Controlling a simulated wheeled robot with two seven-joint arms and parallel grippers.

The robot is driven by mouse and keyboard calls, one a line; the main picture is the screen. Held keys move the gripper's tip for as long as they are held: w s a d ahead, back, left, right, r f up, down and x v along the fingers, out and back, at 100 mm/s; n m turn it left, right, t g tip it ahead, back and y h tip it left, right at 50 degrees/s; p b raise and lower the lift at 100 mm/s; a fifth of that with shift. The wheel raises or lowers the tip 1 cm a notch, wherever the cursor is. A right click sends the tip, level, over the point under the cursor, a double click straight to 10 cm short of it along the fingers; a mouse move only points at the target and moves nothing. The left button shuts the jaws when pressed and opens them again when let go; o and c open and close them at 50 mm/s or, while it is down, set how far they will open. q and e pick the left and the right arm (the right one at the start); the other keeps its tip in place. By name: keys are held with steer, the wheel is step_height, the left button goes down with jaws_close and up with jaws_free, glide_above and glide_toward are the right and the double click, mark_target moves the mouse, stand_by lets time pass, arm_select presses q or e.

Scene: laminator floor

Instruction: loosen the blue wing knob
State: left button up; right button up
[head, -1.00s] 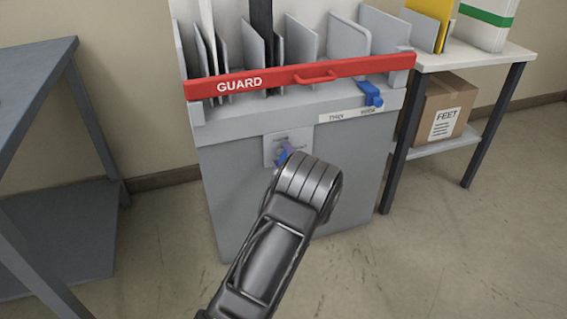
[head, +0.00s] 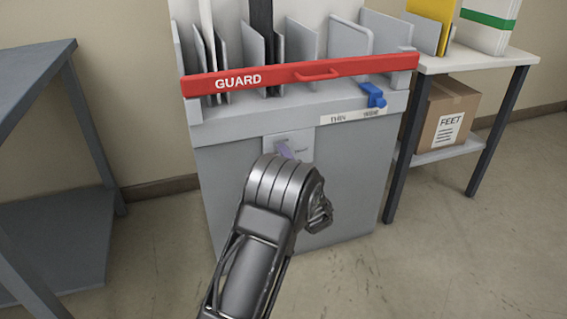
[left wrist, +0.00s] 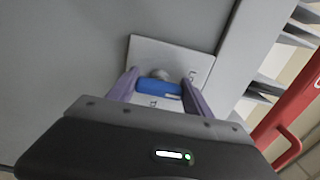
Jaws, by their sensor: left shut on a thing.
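The blue wing knob (left wrist: 150,86) sits on a pale plate (left wrist: 176,54) on the grey machine's front, in the left wrist view. My left gripper (left wrist: 160,84) has its two purple fingers on either side of the knob's blue bar and is shut on it. In the head view the plate (head: 302,140) shows below the guard, with one purple finger in front of it. My dark left wrist hides the knob there. My right gripper is not in view.
A red guard bar (head: 365,67) spans the machine (head: 345,190) above the plate. A blue lever (head: 374,96) sits by the "THIN WIDE" label. A grey table (head: 50,220) stands at left, a shelf with a cardboard box (head: 447,115) at right.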

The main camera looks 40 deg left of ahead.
arm_select(q)
steer(key=shift+f, duration=0.1)
steer(key=o, duration=1.4)
steer(key=shift+c, duration=0.2)
steer(key=shift+d, duration=0.1)
steer(key=p+v, duration=0.2)
steer(key=v, duration=0.5)
steer(key=shift+s+d, duration=0.25)
steer(key=shift+d, duration=0.05)
